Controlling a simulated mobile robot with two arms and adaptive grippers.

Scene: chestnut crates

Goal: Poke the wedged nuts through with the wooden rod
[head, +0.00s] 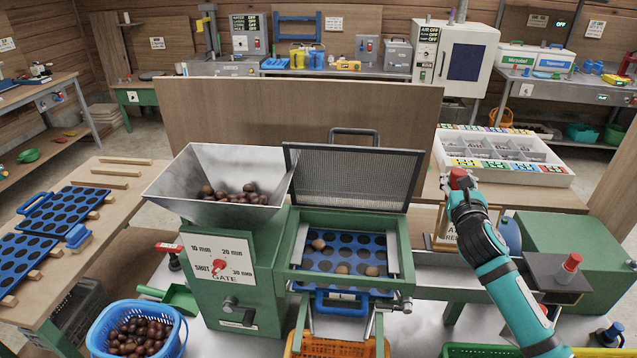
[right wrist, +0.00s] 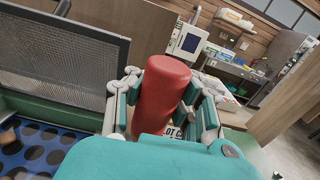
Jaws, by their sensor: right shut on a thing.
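My right gripper (head: 460,184) is shut on a red cylindrical handle (right wrist: 162,95), held to the right of the green machine. I cannot see what is below the handle, so no wooden shaft shows. A blue plate with round holes (head: 330,262) lies in the machine's green frame (head: 283,252). Several brown nuts sit on it, one towards the back (head: 318,244) and others nearer the front (head: 372,271). I cannot tell how firmly they are wedged. A mesh lid (head: 353,178) stands raised behind the plate. My left gripper is out of view.
A metal hopper (head: 175,190) with chestnuts stands left of the plate. A blue basket of nuts (head: 97,333) is on the floor at left. A white divided tray (head: 555,182) is behind my right arm.

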